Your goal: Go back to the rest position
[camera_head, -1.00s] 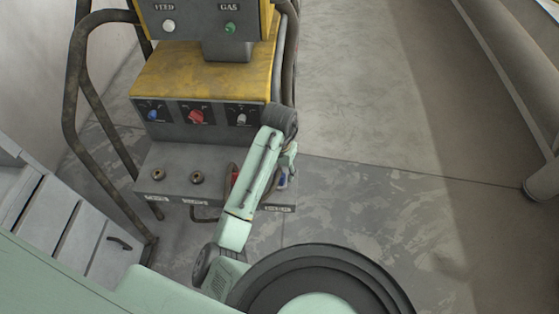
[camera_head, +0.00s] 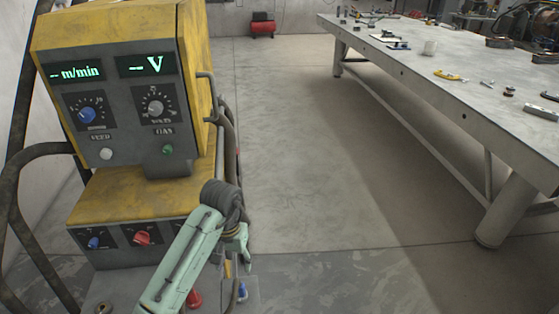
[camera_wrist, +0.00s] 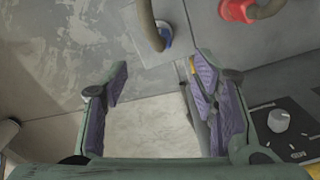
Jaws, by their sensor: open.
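My gripper (camera_wrist: 160,95) is open and empty in the wrist view, its two purple-padded fingers spread apart over bare floor. In the head view my gripper is mostly hidden behind my wrist, in front of the lower right of the yellow and grey welding machine (camera_head: 120,110). The machine's lower panel has a blue knob (camera_head: 95,242) and a red knob (camera_head: 142,238). A red cable connector (camera_head: 193,298) and a blue cable connector (camera_head: 242,292) sit low beside my arm. In the wrist view the red connector (camera_wrist: 236,10) and the blue connector (camera_wrist: 165,34) show near the top, apart from the fingers.
A dark tubular frame (camera_head: 30,150) borders the machine at left. The concrete floor (camera_head: 310,150) between machine and bench is clear. A red object (camera_head: 262,26) lies far back.

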